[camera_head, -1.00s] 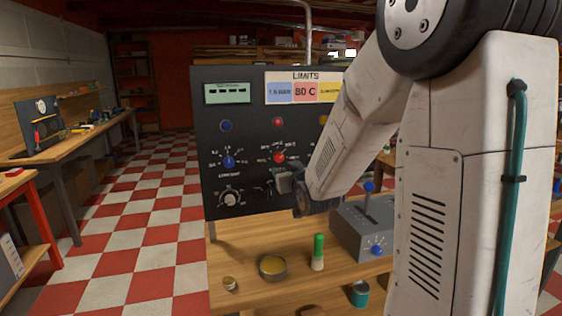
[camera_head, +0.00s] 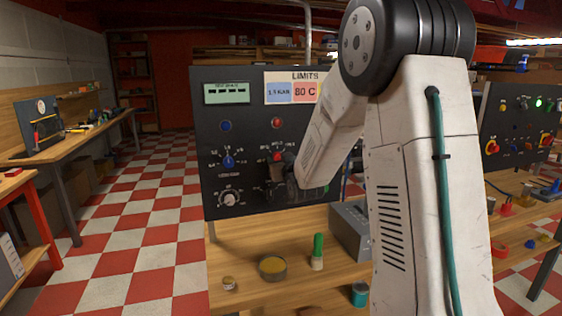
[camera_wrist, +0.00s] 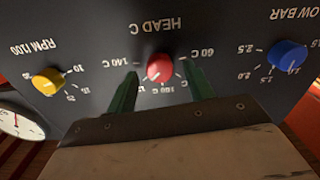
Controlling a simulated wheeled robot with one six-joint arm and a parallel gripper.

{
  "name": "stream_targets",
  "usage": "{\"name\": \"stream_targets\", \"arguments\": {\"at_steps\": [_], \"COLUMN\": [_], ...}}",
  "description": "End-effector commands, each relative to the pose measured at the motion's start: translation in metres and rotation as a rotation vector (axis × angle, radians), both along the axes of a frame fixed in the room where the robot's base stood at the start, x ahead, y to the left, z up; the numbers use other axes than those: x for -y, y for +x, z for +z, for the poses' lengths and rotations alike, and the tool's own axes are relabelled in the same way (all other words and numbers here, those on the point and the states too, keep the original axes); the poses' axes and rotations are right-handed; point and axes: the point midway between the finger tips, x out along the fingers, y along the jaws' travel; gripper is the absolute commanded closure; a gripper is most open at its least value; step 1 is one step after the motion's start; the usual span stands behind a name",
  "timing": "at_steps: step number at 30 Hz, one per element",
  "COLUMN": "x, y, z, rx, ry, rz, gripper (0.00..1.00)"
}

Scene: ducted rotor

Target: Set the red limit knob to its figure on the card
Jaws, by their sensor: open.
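The red limit knob (camera_wrist: 160,68) is in the middle of the wrist view, under an upside-down "HEAD C" label with marks including 60 C and 140 C. I cannot clearly read where the knob points. My gripper (camera_wrist: 161,73) is open, with one green finger on each side of the knob and gaps between. In the head view my gripper (camera_head: 277,176) is at the dark panel and hides most of the knob. The limits card (camera_head: 303,91) at the panel's top shows "80 C" on its red field; its right part is hidden by my arm.
A blue knob (camera_wrist: 288,55) and a yellow knob (camera_wrist: 48,81) flank the red one. A red lamp (camera_head: 277,123) is above it on the panel. A grey box (camera_head: 349,228), a green-capped tube (camera_head: 318,251) and a round tin (camera_head: 272,267) stand on the bench below.

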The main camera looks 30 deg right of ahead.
Motion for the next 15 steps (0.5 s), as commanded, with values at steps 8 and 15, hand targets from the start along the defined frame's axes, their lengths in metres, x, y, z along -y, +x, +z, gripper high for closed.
{"name": "stream_targets", "arguments": {"at_steps": [8, 15], "x": [-0.0001, -0.0002], "y": [-0.0003, -0.0004], "z": [0.0000, 0.0000], "rx": [0.000, -0.006], "ry": [0.000, -0.017], "rz": [0.000, 0.000], "gripper": [0.93, 0.93]}}
